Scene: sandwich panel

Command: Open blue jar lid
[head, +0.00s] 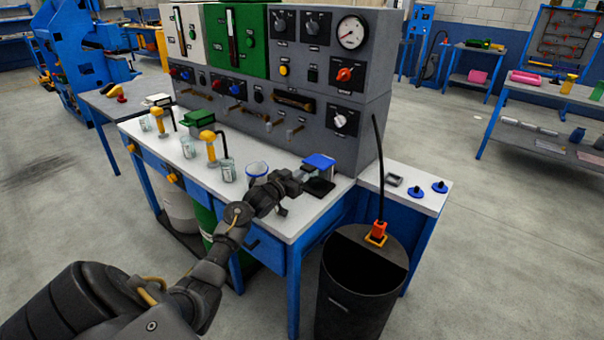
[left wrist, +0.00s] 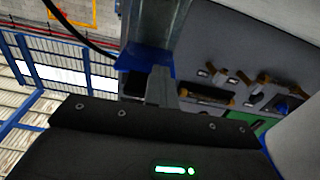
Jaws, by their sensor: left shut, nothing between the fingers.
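The blue jar lid (head: 319,161) sits at the top of a jar near the right end of the white bench top (head: 338,187). I cannot tell whether it lies flat or is tilted up. The jar's body is partly hidden by my gripper. My left gripper (head: 297,182) is shut and empty, just left of and in front of the jar. In the left wrist view a blue surface (left wrist: 147,62), likely the lid, shows right beside the gripper's fingers (left wrist: 160,86). Whether they touch is unclear. My right gripper is not in view.
A blue-rimmed cup (head: 257,169) stands left of my gripper. Several glass jars and yellow-handled taps line the bench further left. The grey control panel (head: 330,115) rises behind. A dark bin (head: 345,300) stands in front of a side table with two blue knobs.

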